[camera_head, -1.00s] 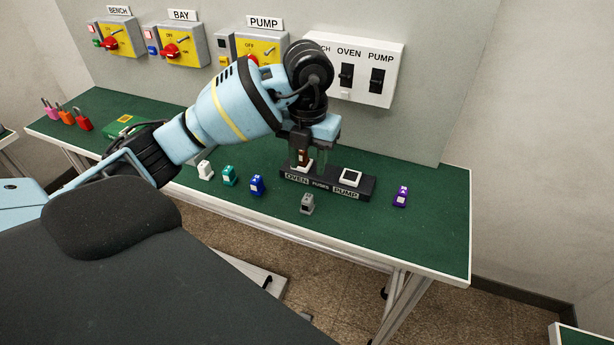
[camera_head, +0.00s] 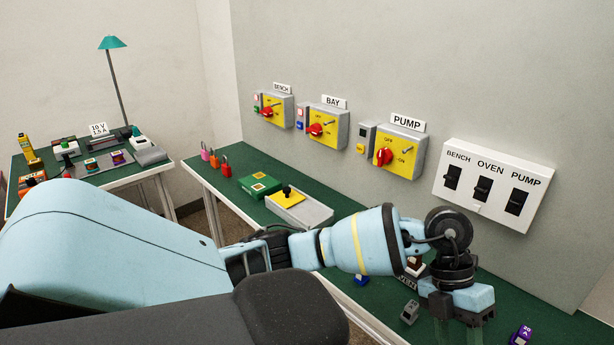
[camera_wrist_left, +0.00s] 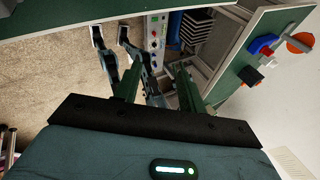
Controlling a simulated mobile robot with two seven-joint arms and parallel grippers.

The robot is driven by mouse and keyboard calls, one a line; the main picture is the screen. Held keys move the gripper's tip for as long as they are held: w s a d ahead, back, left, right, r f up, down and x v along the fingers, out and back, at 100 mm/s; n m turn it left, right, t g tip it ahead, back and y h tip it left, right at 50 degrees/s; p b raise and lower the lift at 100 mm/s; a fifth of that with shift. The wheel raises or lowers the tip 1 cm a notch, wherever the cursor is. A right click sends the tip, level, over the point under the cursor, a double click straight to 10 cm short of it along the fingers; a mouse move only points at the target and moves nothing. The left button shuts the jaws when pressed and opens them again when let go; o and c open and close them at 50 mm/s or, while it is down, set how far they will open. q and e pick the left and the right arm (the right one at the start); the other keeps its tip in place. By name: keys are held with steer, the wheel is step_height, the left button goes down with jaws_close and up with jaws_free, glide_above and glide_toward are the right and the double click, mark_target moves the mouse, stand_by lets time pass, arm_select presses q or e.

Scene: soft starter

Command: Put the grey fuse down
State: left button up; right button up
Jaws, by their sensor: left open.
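The grey fuse (camera_head: 409,312) stands on the green bench top, apart from my fingers, at the lower right of the head view. My left gripper (camera_head: 458,332) is just to the right of it in the picture, fingers pointing down. In the left wrist view its two fingers (camera_wrist_left: 155,88) are spread with nothing held between them. The black fuse block (camera_head: 404,281) is mostly hidden behind my arm; part of its OVEN label and a brown fuse (camera_head: 414,265) show. My right gripper is not in view.
A blue fuse (camera_head: 361,280) and a purple fuse (camera_head: 521,335) stand on the bench. The white switch panel (camera_head: 490,186) is on the wall behind my gripper.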

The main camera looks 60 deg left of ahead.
arm_select(q)
steer(key=s+d+n+h, duration=0.3)
steer(key=s+d+h, duration=0.3)
steer(key=d+h, duration=0.55)
steer(key=s+a+f+n+t+y, duration=0.1)
steer(key=a+f+n+t+y, duration=0.4)
steer(key=n+t, duration=0.55)
steer(key=a+f+n+t+y, duration=0.35)
steer(key=f+n+t, duration=0.4)
steer(key=n, duration=0.55)
steer(key=s+a+f+n+g+y, duration=0.2)
steer(key=s+f+n+g+y, duration=0.1)
steer(key=s+f, duration=0.5)
steer(key=s+a+f+n+g+y, duration=0.3)
steer(key=s+f, duration=0.5)
steer(key=s, duration=0.4)
steer(key=shift+s+a+f+n+g+y, duration=0.15)
steer(key=shift+a+f+n+g+y, duration=0.2)
steer(key=shift+n+g+y, duration=0.45)
